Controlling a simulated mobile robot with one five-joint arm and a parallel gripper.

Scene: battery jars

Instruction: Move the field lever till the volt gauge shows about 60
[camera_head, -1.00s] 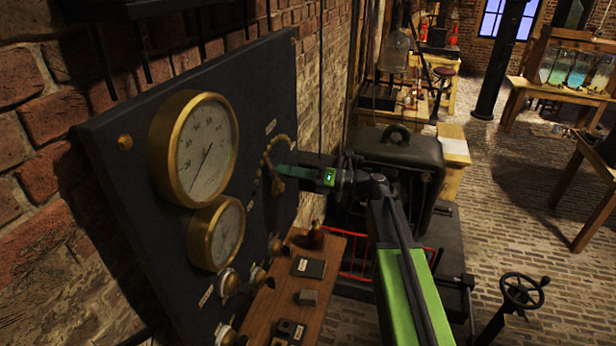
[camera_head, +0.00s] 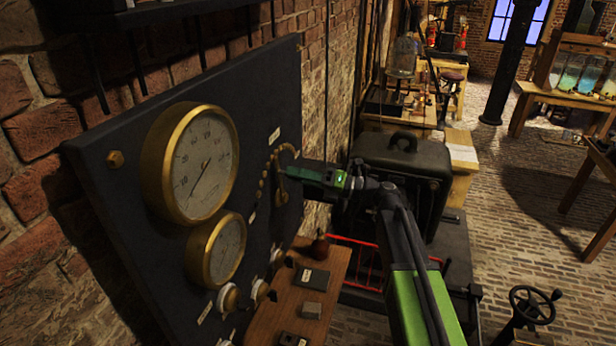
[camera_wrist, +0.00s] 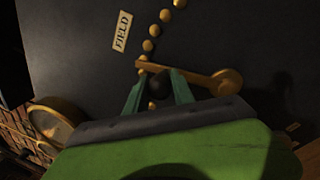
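The field lever (camera_wrist: 200,76) is a brass arm with a round boss at its right end, beside the FIELD label (camera_wrist: 121,31) and an arc of brass studs (camera_wrist: 148,45). My gripper (camera_wrist: 159,82) has its two green fingers close on either side of the lever's dark knob (camera_wrist: 158,86). In the head view my gripper (camera_head: 290,171) reaches the lever (camera_head: 281,185) on the dark panel. The large brass gauge (camera_head: 205,165) has a white dial with a thin needle slanting to the lower left. A smaller gauge (camera_head: 229,250) sits below it. Their names cannot be read.
The dark panel (camera_head: 120,215) stands against a brick wall. A wooden shelf (camera_head: 285,305) with small blocks juts out below. A black machine (camera_head: 405,175) and red rail (camera_head: 365,262) stand behind my arm. A handwheel (camera_head: 533,306) is at right.

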